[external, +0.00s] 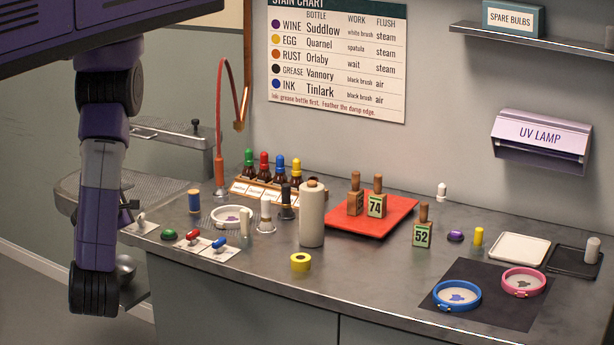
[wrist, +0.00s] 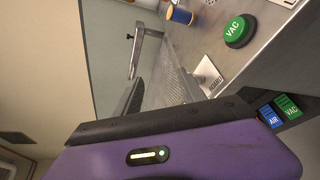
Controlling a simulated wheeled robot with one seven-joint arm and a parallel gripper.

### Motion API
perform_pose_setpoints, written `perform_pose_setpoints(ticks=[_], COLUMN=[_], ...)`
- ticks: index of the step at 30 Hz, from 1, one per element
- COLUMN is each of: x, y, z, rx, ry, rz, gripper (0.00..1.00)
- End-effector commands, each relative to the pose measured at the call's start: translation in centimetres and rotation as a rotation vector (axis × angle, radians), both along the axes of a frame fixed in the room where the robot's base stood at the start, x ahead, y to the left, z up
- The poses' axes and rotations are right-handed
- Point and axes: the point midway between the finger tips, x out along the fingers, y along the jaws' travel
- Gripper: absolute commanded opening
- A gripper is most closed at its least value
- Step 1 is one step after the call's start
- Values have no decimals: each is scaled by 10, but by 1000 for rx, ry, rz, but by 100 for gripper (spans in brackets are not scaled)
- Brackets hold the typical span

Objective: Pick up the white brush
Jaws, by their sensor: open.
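The white brush (external: 265,213) stands upright on the counter in the external view, its pale handle rising from a wider base. A black brush (external: 287,202) stands just right of it. My arm hangs at the left of the external view, left of the counter and well apart from the brush. I cannot make out the white brush in the wrist view.
A cream cylinder (external: 312,216) stands right of the brushes. A small cream piece (external: 244,223), a white ring (external: 231,217) and a blue spool (external: 194,202) are to the left. Bottles (external: 264,170) stand behind. A green VAC button (wrist: 238,31) is on the counter's left end.

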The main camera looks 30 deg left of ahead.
Motion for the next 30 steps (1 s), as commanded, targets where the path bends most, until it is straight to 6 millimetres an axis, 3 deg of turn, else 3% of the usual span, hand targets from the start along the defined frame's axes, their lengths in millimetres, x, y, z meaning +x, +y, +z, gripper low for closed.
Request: perform_pose_setpoints(ticks=[1, 4, 6, 8, 11, 12, 15, 19, 22, 30], x=[7, 20, 37, 58, 109, 131, 166, 178, 176, 180], y=[21, 46, 52, 45, 0, -30, -109, -187, -218, -248], z=[22, 51, 66, 70, 59, 48, 21, -3, -12, -15], rx=[-112, -353, -514, -649, -857, -929, -1056, -1138, -1163, -1173], ry=[-89, -256, -345, -387, -354, -301, -131, 78, 179, 236], rz=[33, 31, -25, -115, -347, -462, -730, -984, -1092, -1148], gripper=[48, 48, 48, 48, 48, 48, 48, 48, 48, 48])
